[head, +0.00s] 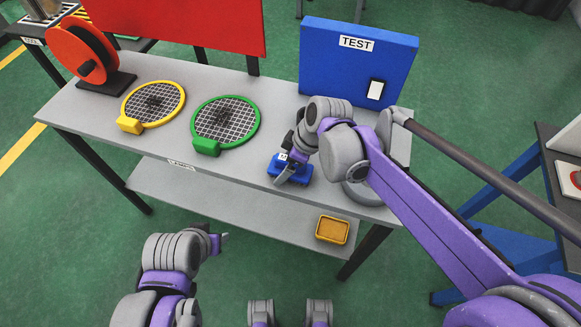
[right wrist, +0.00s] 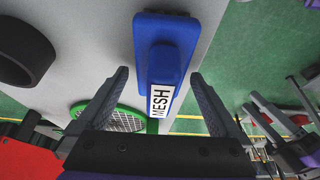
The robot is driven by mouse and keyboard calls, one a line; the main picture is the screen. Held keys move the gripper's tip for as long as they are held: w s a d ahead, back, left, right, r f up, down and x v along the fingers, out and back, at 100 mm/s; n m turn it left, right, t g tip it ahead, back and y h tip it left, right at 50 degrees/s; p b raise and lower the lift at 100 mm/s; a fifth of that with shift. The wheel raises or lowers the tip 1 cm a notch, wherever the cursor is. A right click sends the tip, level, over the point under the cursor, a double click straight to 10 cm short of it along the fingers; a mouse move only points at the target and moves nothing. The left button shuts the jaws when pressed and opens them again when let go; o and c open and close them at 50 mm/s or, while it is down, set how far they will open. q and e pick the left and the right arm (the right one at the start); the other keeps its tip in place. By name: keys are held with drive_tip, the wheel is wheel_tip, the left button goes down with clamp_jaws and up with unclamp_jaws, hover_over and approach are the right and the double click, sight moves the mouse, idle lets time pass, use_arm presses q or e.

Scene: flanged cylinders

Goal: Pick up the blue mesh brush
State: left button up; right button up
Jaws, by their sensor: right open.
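The blue mesh brush (head: 276,172) lies on the grey bench near its front edge, partly hidden by my right gripper (head: 290,168). In the right wrist view the brush (right wrist: 163,50), with a white MESH label, shows between and beyond the two fingers of my right gripper (right wrist: 158,80). The fingers are apart, one on each side of it, and I see gaps, so they are not closed on it. My left gripper (head: 222,238) is low in front of the bench, away from the brush; its jaws are too small to read.
A green-rimmed mesh screen (head: 225,121) and a yellow-rimmed one (head: 152,104) lie left of the brush. A blue TEST panel (head: 345,70) stands behind. A dark ring (right wrist: 24,50) lies near the brush. An orange tray (head: 332,230) sits on the lower shelf.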

drive_tip(key=c, duration=1.5)
wheel_tip(320, 180, up, 10)
drive_tip(key=shift+r+p, duration=0.1)
drive_tip(key=shift+p, duration=0.4)
